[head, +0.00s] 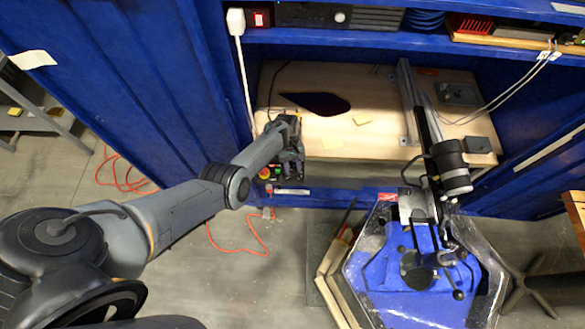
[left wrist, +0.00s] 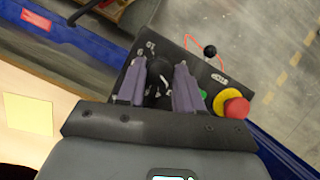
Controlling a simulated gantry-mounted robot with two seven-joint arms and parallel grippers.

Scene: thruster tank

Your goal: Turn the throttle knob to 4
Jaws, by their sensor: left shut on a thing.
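The throttle knob (left wrist: 158,72) is a black dial on a dark control box (left wrist: 218,72) with white numbers around it. In the left wrist view my left gripper (left wrist: 160,82) has its two fingers on either side of the knob, shut on it. The fingers cover part of the dial, so I cannot read the knob's setting. In the head view my left gripper (head: 290,135) is over the control box (head: 285,172) at the front left of the wooden worktop. My right gripper is not in view.
A red emergency button with a yellow collar (left wrist: 234,106) and a green button (left wrist: 203,93) sit beside the knob. A black-tipped lever (left wrist: 210,51) stands at the box's edge. The worktop (head: 350,130) holds yellow notes. A blue tank (head: 425,275) stands at the right.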

